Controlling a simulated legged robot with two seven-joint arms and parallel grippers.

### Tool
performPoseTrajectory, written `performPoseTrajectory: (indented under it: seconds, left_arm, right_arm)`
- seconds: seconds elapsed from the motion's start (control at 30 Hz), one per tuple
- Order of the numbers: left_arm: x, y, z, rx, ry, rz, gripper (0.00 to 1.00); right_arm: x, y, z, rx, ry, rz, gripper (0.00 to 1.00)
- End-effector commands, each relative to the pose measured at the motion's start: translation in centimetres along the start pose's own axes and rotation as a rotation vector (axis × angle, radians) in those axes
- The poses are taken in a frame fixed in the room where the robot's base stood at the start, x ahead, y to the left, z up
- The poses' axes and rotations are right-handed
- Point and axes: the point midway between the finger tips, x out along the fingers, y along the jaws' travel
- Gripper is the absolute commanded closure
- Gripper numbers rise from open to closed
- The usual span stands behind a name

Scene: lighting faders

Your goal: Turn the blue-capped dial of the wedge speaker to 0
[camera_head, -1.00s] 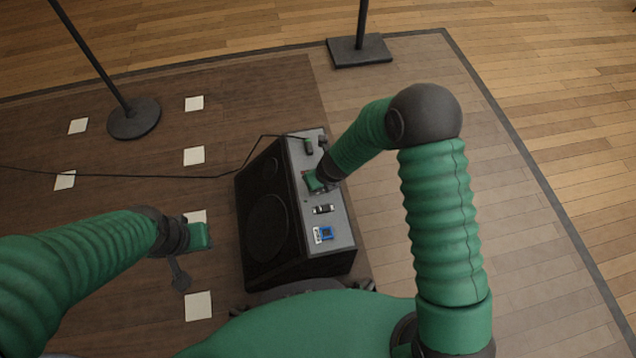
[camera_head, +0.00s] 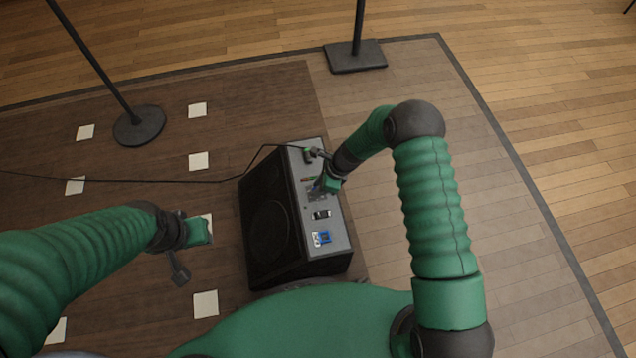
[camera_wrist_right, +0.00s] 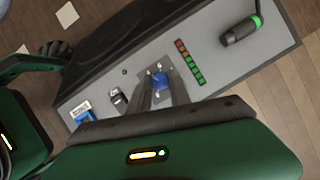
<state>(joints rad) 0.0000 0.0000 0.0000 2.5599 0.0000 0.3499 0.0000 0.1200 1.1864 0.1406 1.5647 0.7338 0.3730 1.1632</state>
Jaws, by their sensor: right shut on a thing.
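The wedge speaker (camera_head: 272,225) is black with a grey control panel (camera_head: 340,240) on its right side and stands on the dark floor. In the right wrist view, the blue-capped dial (camera_wrist_right: 161,84) sits on a dark plate with light marks, between the two dark fingers of my right gripper (camera_wrist_right: 161,92). Those fingers are shut on the dial. In the head view my right gripper (camera_head: 319,187) is over the panel's middle and mostly hides the dial. My left gripper (camera_head: 182,238) hangs left of the speaker, away from it; its jaw opening is unclear.
The panel bears a coloured light strip (camera_wrist_right: 190,62), a black rocker switch (camera_wrist_right: 119,99), a blue socket (camera_wrist_right: 82,112) and a plugged-in cable connector (camera_wrist_right: 240,30). Two stand bases (camera_head: 139,125) (camera_head: 355,56) are farther back. White squares dot the floor; the right side is clear.

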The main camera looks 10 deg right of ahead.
Motion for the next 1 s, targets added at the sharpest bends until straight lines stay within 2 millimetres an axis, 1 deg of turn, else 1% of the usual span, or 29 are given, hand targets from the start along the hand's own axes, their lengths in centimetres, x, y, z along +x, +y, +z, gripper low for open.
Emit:
performPoseTrajectory:
  seconds: [0.03,0.1,0.37,0.67,1.0]
  left_arm:
    - [-0.6,0.0,-0.1,0.000,0.000,0.000,0.64]
    - [-0.8,0.0,-0.2,0.000,0.000,0.000,0.64]
    - [-0.7,0.0,-0.2,0.000,0.000,0.000,0.64]
    - [0.3,0.0,0.1,0.000,0.000,0.000,0.64]
    - [2.3,0.0,0.5,0.000,0.000,0.000,0.64]
  right_arm:
    - [-0.3,-0.3,0.3,-0.043,-0.001,0.012,1.00]
    - [-0.2,-0.3,0.3,-0.105,-0.001,0.036,1.00]
    - [0.1,-0.5,0.2,-0.333,-0.001,0.130,1.00]
    - [0.3,-0.7,0.3,-0.595,-0.001,0.238,1.00]
    - [0.5,-0.7,0.4,-0.894,0.000,0.362,1.00]
